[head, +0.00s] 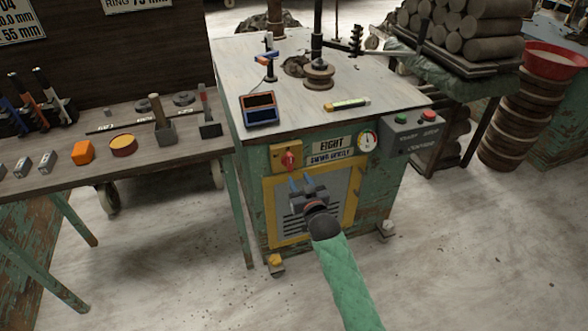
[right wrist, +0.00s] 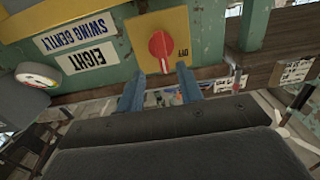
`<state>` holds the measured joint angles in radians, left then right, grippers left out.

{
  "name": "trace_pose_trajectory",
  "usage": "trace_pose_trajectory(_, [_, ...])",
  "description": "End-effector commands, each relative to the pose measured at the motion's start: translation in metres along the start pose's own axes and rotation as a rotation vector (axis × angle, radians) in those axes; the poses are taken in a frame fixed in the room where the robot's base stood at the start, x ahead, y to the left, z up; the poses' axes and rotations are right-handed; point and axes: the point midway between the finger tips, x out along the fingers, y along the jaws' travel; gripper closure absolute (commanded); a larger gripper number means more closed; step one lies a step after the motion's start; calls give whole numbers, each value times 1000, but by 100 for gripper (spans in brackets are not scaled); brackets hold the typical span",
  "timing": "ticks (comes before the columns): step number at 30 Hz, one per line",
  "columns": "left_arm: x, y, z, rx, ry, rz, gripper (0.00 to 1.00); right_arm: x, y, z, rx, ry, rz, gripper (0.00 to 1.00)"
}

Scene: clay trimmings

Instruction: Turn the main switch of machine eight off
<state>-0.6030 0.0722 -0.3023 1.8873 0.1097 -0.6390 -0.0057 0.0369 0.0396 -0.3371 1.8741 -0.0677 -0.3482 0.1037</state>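The main switch of machine eight is a red knob (head: 289,160) on a yellow plate (head: 278,155) on the front of the green machine, left of the "EIGHT" sign (head: 331,144). In the right wrist view the red knob (right wrist: 161,48) faces me, with a label reading "OFF" (right wrist: 183,50) beside it. My right gripper (head: 300,180) is just below and in front of the plate. Its two blue fingers (right wrist: 159,84) are spread apart with nothing between them, short of the knob. My left gripper is not in view.
A gauge (head: 367,140) and a box with green and red buttons (head: 414,132) are to the right. A yellow-framed vent (head: 342,190) is behind the gripper. A workbench with tools (head: 60,195) stands close on the left. The floor in front is clear.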

Motion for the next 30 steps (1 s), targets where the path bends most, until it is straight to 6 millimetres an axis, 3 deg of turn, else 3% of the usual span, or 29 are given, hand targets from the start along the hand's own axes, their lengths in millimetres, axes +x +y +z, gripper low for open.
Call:
trace_pose_trajectory(5, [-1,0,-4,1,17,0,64,7,-1,-5,10,24,-3,64])
trace_pose_trajectory(19, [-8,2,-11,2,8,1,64,67,-1,-6,10,22,-2,64])
trace_pose_trajectory(30, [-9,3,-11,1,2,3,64,78,-1,-6,10,21,-2,64])
